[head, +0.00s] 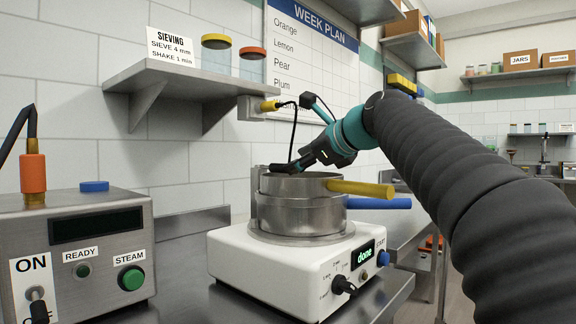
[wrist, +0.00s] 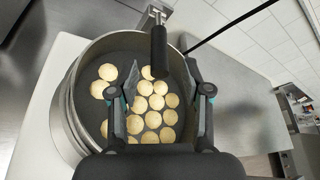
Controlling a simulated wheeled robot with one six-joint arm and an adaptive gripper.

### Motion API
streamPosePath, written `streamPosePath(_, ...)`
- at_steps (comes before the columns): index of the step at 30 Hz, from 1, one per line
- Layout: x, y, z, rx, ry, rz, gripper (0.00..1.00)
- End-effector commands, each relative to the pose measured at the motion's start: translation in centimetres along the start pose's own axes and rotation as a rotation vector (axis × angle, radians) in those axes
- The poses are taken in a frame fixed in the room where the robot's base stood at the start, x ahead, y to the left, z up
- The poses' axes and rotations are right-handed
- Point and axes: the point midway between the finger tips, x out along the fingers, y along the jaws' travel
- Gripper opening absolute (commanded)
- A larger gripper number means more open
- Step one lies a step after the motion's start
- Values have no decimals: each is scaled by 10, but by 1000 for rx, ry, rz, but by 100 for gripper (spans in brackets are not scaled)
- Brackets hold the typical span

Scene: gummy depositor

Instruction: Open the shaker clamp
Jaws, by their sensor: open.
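The shaker (head: 290,270) is a white box with a green display reading "done". On it stand stacked steel pans, an upper sieve (head: 290,186) with a yellow handle and a lower one with a blue handle. The shaker clamp shows in the wrist view as a black lever handle (wrist: 158,52) on a metal bracket (wrist: 156,13) at the pan's rim; the handle reaches inward over the sieve. My gripper (head: 296,164) is over the sieve rim. In the wrist view, my open fingers (wrist: 162,70) stand on either side of the handle's tip, with gaps visible.
Several round tan pieces (wrist: 150,105) lie in the sieve. A steel steam unit (head: 80,255) with an orange-capped cable stands at left. A shelf (head: 180,80) with jars hangs behind, above the sieve's left. A yellow plug and black cables hang near my gripper.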

Motion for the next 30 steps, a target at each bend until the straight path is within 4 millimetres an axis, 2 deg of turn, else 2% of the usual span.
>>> streamPosePath(3,22,1,0,0,0,3,49)
streamPosePath(9,42,1,1,-2,-1,3,49)
streamPosePath(21,49,2,1,-2,-1,2,49)
streamPosePath(23,49,2,1,-2,-1,2,36)
streamPosePath(27,49,2,1,-2,-1,3,1)
streamPosePath(30,49,2,1,-2,-1,3,0)
